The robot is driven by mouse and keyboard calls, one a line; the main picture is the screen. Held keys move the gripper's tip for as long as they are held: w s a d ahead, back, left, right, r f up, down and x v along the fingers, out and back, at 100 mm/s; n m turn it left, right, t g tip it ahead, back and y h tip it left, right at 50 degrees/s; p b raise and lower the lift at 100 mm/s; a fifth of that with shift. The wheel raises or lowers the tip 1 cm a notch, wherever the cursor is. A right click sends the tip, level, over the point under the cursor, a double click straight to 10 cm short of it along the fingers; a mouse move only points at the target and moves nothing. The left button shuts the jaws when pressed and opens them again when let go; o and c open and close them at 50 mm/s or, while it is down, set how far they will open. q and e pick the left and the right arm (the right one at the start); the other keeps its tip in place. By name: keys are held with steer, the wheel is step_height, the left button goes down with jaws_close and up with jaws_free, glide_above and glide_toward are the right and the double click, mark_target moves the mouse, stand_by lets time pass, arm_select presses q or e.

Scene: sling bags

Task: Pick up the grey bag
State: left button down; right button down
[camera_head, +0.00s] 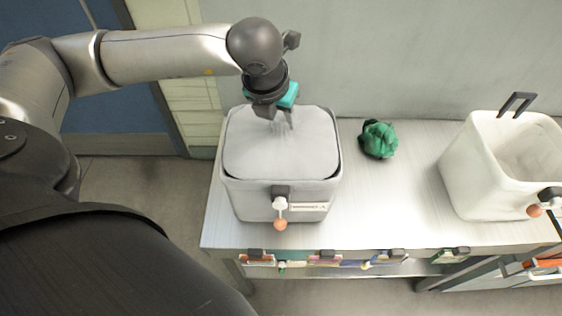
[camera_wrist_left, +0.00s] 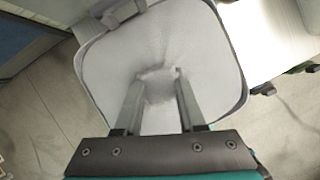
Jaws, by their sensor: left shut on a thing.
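The grey bag (camera_head: 278,150) is a boxy light-grey bag with a dark edge line around its top, standing upright at the left end of the metal table. My left gripper (camera_head: 281,120) comes down from above onto the rear part of its top. In the left wrist view the two fingers (camera_wrist_left: 157,88) are shut on a pinched fold of the bag's top (camera_wrist_left: 110,65), and the cloth puckers around the fingertips. The bag appears to rest on the table; I cannot tell whether it is lifted. My right gripper is not in view.
A crumpled green thing (camera_head: 378,139) lies right of the bag. A white open bin (camera_head: 470,175) with a dark handle stands at the table's right. A wall is close behind, and several coloured items hang along the front edge.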

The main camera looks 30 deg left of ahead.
arm_select(q)
steer(key=shift+r, duration=0.25)
stand_by(0.6)
step_height(320, 180, up, 20)
steer(key=shift+f, duration=0.15)
stand_by(0.6)
